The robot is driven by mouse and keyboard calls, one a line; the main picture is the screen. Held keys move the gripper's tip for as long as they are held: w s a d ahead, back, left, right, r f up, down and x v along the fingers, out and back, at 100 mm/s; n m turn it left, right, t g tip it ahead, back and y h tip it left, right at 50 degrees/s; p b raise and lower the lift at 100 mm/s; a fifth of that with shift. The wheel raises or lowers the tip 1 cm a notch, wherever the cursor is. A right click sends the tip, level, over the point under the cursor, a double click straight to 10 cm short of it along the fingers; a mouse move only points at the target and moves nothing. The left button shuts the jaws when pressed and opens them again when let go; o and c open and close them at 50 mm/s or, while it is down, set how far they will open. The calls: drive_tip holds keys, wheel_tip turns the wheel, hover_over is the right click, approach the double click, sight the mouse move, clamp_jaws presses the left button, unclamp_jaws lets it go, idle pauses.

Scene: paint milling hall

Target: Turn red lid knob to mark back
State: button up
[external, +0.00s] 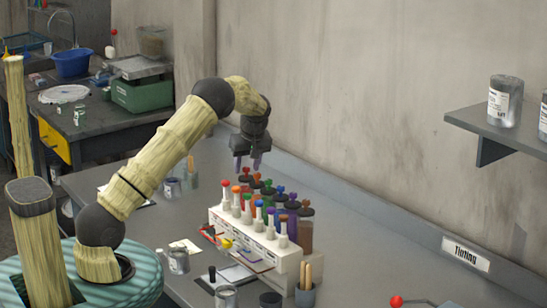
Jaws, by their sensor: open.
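A white rack (262,240) stands on the grey bench and bears a front row of several white-necked pieces with coloured tops. The nearest top at its left end is red (225,184). Behind it runs a row of containers with dark lids and coloured knobs. An orange-red knob (245,171) is at that row's far left end, beside a darker red one. Which way any knob points, and any mark, is too small to tell. My gripper (247,165) points down just above the far left end of the back row, open and empty, apparently not touching a knob.
A cup with wooden sticks (305,294) stands at the rack's near end. Small tins (178,260) and papers lie in front of it. A red ball (397,301) lies at lower right. A wall shelf with tins (504,101) is at right. The bench right of the rack is mostly clear.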

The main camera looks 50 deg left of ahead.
drive_tip(key=b+v, duration=0.3)
drive_tip(key=v, duration=1.4)
drive_tip(key=shift+d, duration=0.15)
drive_tip(key=s+d+f+m+h, duration=0.1)
drive_tip(key=s+d+f+m, duration=0.4)
drive_tip(key=s+d, duration=0.2)
drive_tip(key=s+d+f+m+t+h, duration=0.1)
drive_tip(key=s+d+f+m, duration=0.4)
drive_tip(key=s, duration=0.6)
drive_tip(key=s+d+f+m+h, duration=0.2)
drive_tip(key=s+d+f+m, duration=0.3)
drive_tip(key=s+d, duration=0.4)
drive_tip(key=shift+s+d+f, duration=0.2)
drive_tip(key=shift+s+f, duration=0.15)
